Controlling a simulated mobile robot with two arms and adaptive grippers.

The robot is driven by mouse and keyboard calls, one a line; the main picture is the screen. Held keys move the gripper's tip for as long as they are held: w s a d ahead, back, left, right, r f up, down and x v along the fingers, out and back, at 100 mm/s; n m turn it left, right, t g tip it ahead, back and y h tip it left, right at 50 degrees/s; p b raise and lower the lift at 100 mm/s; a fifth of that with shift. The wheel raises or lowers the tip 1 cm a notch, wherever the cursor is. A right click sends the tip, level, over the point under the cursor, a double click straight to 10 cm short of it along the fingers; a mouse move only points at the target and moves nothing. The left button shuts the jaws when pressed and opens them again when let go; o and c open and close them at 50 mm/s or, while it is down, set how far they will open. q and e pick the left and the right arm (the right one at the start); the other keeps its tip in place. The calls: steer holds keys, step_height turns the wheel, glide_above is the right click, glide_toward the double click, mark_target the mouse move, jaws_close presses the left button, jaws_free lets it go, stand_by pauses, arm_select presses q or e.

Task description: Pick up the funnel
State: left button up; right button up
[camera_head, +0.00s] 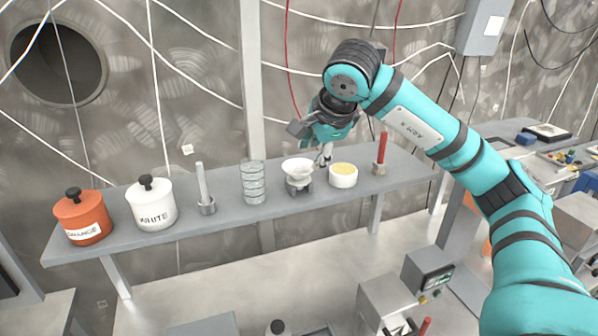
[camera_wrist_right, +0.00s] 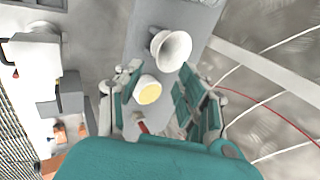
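The white funnel (camera_head: 298,169) sits upright in a small grey holder (camera_head: 299,185) on the narrow grey shelf, wide mouth up. My right gripper (camera_head: 325,157) reaches down from above behind the shelf's bowl, a little to the right of the funnel. In the right wrist view, the funnel (camera_wrist_right: 171,50) lies just beyond the fingertips, apart from them. The right gripper (camera_wrist_right: 160,86) is open, with its two fingers spread and nothing held. My left gripper is in neither view.
A white bowl with yellow contents (camera_head: 343,175) stands right of the funnel and shows between the fingers in the wrist view (camera_wrist_right: 149,91). A glass beaker stack (camera_head: 253,182) stands left. A red stick in a holder (camera_head: 381,152) stands farther right. Orange (camera_head: 83,217) and white pots (camera_head: 151,204) are at left.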

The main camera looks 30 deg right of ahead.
mark_target(303, 171)
steer(key=p+x, duration=0.2)
steer(key=x, duration=0.2)
steer(key=p+x, duration=0.2)
steer(key=x, duration=0.3)
steer(key=shift+w, duration=0.35)
steer(key=shift+f, duration=0.15)
steer(key=shift+a, duration=0.1)
steer(key=c, duration=0.7)
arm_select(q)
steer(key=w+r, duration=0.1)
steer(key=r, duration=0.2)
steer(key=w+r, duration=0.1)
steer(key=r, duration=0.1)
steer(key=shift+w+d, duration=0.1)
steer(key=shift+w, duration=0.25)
arm_select(e)
jaws_close()
